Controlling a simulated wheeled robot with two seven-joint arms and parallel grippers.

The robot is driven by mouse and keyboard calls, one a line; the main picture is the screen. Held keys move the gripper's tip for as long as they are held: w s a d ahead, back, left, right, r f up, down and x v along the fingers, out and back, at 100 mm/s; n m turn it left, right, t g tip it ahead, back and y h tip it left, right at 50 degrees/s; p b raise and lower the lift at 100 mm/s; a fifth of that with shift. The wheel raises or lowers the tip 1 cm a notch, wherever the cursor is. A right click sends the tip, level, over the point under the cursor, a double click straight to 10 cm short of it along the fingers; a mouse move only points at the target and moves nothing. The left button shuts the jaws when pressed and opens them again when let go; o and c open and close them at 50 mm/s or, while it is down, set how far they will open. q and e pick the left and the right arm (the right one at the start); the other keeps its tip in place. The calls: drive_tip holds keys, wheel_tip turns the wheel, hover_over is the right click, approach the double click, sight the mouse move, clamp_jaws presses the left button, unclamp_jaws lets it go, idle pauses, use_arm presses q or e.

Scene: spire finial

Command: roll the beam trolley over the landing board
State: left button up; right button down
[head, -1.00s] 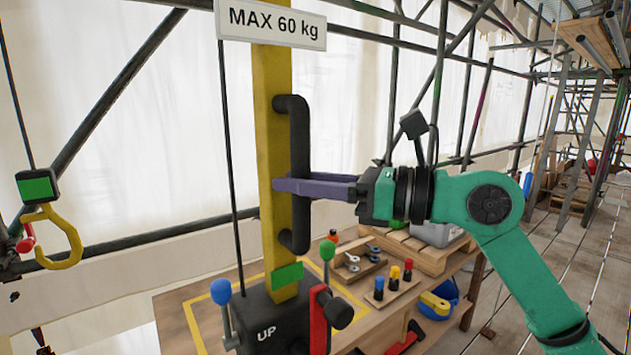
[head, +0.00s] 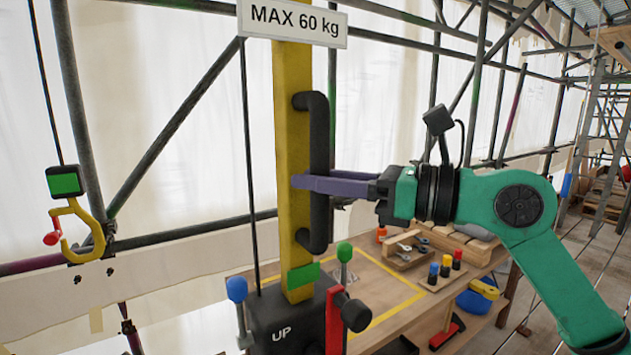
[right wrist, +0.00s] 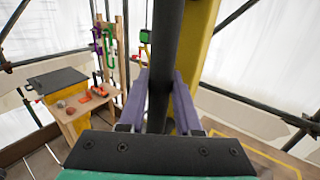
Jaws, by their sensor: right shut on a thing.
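A yellow upright post (head: 292,150) with a black bar handle (head: 319,215) stands in the middle of the head view. My right gripper (head: 303,182) is shut on that handle, its purple fingers on either side of it. The right wrist view shows the handle (right wrist: 163,50) between the fingers, with the post (right wrist: 203,40) beside it. Below the post is a black control box (head: 285,325) marked UP. A wooden board with a yellow outline (head: 422,292) lies behind and to the right. The beam trolley's upper part is not in view. My left gripper is not in view.
A yellow hook (head: 98,240) with a green-faced block (head: 64,182) hangs at the left. Coloured-top pegs (head: 445,270) and a small tool tray (head: 405,255) stand on the bench. Scaffold tubes line the back. Another bench (right wrist: 90,110) shows in the wrist view.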

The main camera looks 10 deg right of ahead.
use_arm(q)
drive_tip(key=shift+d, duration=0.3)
use_arm(e)
drive_tip(key=c, duration=0.8)
unclamp_jaws()
drive_tip(key=shift+c, duration=0.2)
drive_tip(key=shift+o, duration=1.2)
drive_tip(key=shift+a, duration=0.15)
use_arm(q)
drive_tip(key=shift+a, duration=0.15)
use_arm(e)
drive_tip(key=shift+s+a+r, duration=0.1)
use_arm(q)
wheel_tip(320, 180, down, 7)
drive_tip(key=b, duration=0.7)
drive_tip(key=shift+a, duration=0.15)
use_arm(e)
drive_tip(key=v, duration=1.4)
drive_tip(key=shift+d, duration=0.2)
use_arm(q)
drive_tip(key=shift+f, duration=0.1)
use_arm(e)
drive_tip(key=shift+s, duration=0.15)
